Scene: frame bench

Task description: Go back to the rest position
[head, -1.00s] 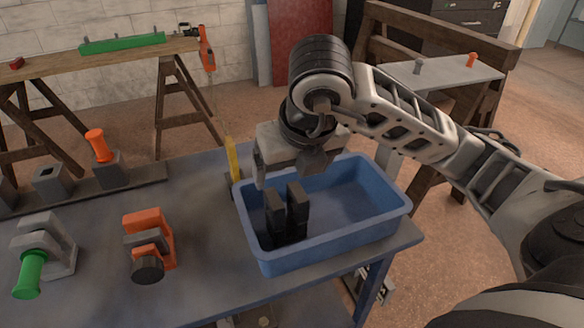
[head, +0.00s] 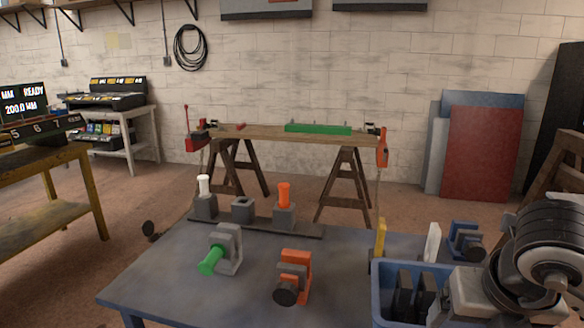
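My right gripper (head: 468,292) is at the lower right, its pale body over the blue bin (head: 376,300) on the blue-grey table (head: 180,275). My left gripper is not in view. A grey clamp with a green handle (head: 222,250) and an orange clamp (head: 293,276) stand on the table, apart from the gripper.
A dark strip (head: 255,227) at the table's back carries grey blocks, with white and orange handles in two. A yellow piece (head: 381,238), a white piece (head: 433,243) and a blue clamp (head: 465,240) are near the bin. A wooden trestle bench (head: 265,132) stands behind.

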